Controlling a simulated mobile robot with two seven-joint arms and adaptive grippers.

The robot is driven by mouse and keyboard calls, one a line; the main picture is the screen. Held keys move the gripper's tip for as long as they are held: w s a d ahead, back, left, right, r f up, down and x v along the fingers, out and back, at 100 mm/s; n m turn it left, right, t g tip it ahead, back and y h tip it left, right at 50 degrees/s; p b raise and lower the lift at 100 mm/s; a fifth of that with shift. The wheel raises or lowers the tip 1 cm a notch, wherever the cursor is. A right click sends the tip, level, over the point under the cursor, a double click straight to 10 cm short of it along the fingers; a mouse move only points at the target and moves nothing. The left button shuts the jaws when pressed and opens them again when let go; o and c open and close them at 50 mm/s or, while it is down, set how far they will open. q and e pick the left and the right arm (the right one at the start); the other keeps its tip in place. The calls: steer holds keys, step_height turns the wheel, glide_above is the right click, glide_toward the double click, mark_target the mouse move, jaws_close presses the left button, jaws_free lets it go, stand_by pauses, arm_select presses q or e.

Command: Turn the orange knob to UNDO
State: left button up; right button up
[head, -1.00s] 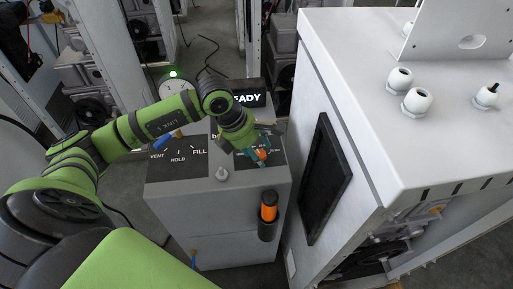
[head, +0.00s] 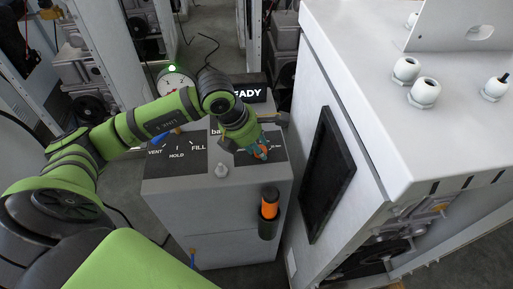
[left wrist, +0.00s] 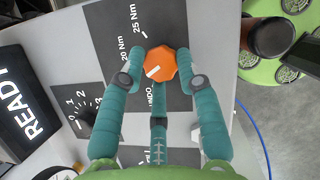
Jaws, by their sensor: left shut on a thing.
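The orange knob (left wrist: 165,59) sits on a black label plate (left wrist: 110,20) on top of the grey cabinet. The plate reads 25 Nm, 20 Nm and UNDO. The white line on the knob points down-left in the left wrist view, between the 20 Nm and UNDO texts. My left gripper (left wrist: 160,58) is shut on the knob, with teal fingers on either side of it. In the head view, the left gripper (head: 258,149) reaches down over the plate and the knob (head: 262,154) is mostly hidden. My right gripper is not in view.
A READY display (head: 249,95) stands at the cabinet's back. The VENT/HOLD/FILL plate (head: 176,154) with a blue-handled lever lies left. An orange-handled tool (head: 269,204) sits in a dark holder on the cabinet front. A large white cabinet (head: 370,90) stands close on the right.

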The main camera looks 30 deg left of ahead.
arm_select(q)
steer(key=n, duration=0.1)
steer(key=n+b, duration=0.1)
steer(key=n+y+b, duration=0.1)
steer(key=shift+s+d+f, duration=0.15)
steer(key=shift+d+f, duration=0.05)
steer(key=shift+d, duration=0.05)
steer(key=shift+d+r+n+t+y+b, duration=0.1)
steer(key=shift+n+t+y+b, duration=0.35)
steer(key=shift+n+b, duration=0.65)
steer(key=shift+n, duration=0.3)
steer(key=o, duration=1.1)
steer(key=shift+r, duration=0.1)
steer(key=shift+r, duration=0.15)
steer(key=v, duration=1.1)
steer(key=shift+d+r, duration=0.1)
steer(key=shift+r, duration=0.2)
